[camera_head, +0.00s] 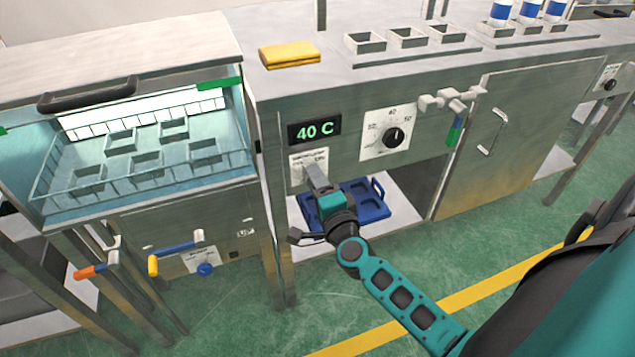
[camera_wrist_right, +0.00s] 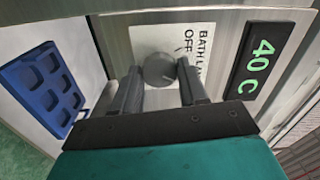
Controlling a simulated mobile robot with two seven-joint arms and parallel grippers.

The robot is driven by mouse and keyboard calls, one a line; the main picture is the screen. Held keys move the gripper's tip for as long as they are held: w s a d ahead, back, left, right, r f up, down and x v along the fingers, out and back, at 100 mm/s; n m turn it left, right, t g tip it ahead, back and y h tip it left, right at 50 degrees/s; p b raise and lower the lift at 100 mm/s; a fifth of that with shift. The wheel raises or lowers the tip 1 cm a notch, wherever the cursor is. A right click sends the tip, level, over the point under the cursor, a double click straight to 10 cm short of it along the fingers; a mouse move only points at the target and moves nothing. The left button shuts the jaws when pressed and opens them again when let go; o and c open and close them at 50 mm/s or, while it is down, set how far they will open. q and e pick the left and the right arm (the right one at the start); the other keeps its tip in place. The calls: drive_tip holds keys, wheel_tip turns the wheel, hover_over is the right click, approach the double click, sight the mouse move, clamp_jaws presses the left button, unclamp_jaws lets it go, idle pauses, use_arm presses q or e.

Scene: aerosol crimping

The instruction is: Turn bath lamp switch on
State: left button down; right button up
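The bath lamp switch (camera_wrist_right: 158,70) is a round grey knob on a white label plate (camera_wrist_right: 198,50) reading "BATH LA…" and "OFF" in the right wrist view. In the head view the plate (camera_head: 309,158) sits under the green "40 C" display, and my right gripper mostly hides the knob. My right gripper (camera_head: 315,176) points at the plate. In the right wrist view its fingers (camera_wrist_right: 160,82) stand apart, one on each side of the knob; I cannot tell whether they touch it. My left gripper is not in view.
The water bath (camera_head: 150,160) with a wire basket is at left, a bright panel at its back. A temperature dial (camera_head: 393,137) is right of the display (camera_head: 315,130). A blue tray (camera_head: 366,205) lies on the shelf below. A yellow cloth (camera_head: 290,55) lies on the counter.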

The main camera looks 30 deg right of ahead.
drive_tip(key=o, duration=0.4)
drive_tip(key=shift+s, duration=0.1)
drive_tip(key=p+v, duration=0.1)
drive_tip(key=v, duration=1.1)
drive_tip(key=shift+s, duration=0.4)
